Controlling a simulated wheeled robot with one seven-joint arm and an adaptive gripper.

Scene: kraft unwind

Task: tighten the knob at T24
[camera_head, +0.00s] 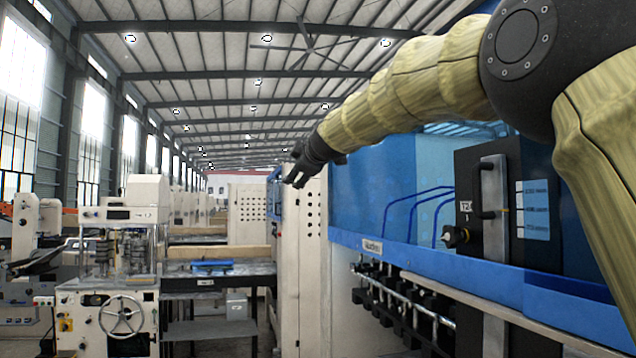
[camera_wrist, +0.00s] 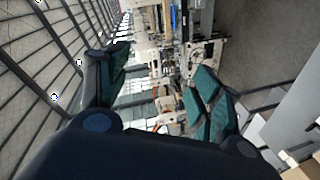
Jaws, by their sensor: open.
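A small dark knob (camera_head: 455,236) sticks out to the left from a black unit (camera_head: 525,170) on the blue machine in the head view. A small plate (camera_head: 465,212) above the knob bears lettering starting with T; I cannot read it surely as T24. My gripper (camera_head: 294,168) is far left of the knob and higher in the picture, in the air before the pale cabinet. In the wrist view my gripper (camera_wrist: 160,95) has its two teal-padded fingers spread apart with nothing between them. The knob is not visible in the wrist view.
The black unit has a tall metal handle bar (camera_head: 493,210) right of the knob. A blue ledge (camera_head: 450,265) runs below it, with a chrome rail (camera_head: 400,300) underneath. A pale cabinet (camera_head: 313,260) stands left. A machine with a handwheel (camera_head: 122,313) stands farther off.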

